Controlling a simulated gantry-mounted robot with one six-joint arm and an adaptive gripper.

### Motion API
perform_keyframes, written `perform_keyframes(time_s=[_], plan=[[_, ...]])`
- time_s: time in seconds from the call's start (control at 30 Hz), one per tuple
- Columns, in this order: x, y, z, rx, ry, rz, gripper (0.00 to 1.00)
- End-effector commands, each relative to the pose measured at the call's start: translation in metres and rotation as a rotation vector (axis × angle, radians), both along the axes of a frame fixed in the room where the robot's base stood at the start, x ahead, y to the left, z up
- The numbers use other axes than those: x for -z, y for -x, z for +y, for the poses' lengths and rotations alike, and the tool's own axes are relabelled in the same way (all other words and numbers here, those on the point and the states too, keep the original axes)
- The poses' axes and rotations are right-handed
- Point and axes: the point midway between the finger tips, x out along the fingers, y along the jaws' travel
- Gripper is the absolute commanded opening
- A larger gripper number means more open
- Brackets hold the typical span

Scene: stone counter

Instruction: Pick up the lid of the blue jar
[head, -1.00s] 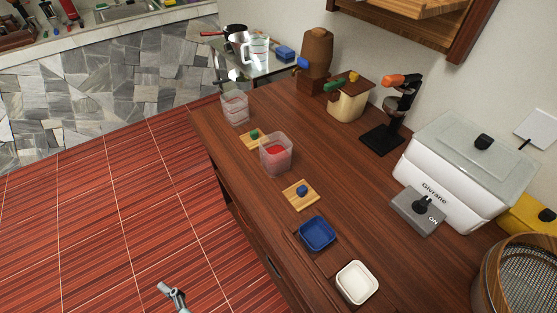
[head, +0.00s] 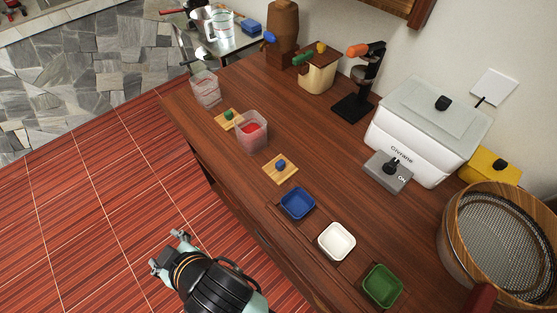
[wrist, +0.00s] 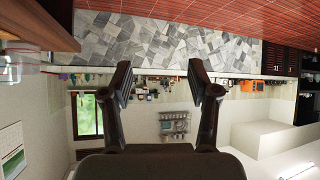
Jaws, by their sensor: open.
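A square wooden lid with a blue knob (head: 280,168) lies flat on the brown counter, in the middle of the head view. A square blue open container (head: 298,203) stands just in front of it, to the right. I cannot tell whether this is the blue jar. A similar wooden lid with a green knob (head: 228,117) lies farther back, beside a clear container with red inside (head: 252,131). My gripper (head: 168,250) is open and empty, over the floor to the left of the counter, well apart from the lids. Its open fingers also show in the wrist view (wrist: 160,78).
Another clear container (head: 205,88) stands at the counter's far left. A white container (head: 337,241) and a green one (head: 383,285) stand at the front. A white cooker (head: 425,130), grey switch box (head: 388,172) and round sieve (head: 505,240) stand to the right.

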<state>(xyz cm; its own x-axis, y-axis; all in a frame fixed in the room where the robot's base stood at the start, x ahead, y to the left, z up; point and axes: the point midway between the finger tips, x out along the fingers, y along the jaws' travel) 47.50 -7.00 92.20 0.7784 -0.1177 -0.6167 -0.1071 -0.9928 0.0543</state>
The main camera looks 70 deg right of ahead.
Motion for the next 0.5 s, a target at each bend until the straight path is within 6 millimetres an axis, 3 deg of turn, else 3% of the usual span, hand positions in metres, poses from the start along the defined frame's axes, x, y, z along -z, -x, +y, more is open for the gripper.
perform_keyframes(time_s=[0.03,0.13,0.2,0.3,0.4,0.5], plan=[[-0.019,-0.012,-0.048,0.07,0.006,0.102,0.6],[-0.01,-0.009,-0.145,0.18,-0.015,0.335,0.6],[-0.005,0.011,-0.206,0.241,-0.061,0.491,0.6],[-0.002,0.054,-0.273,0.302,-0.15,0.672,0.6],[-0.001,0.094,-0.313,0.332,-0.235,0.788,0.6],[0.002,0.118,-0.329,0.343,-0.288,0.848,0.6]])
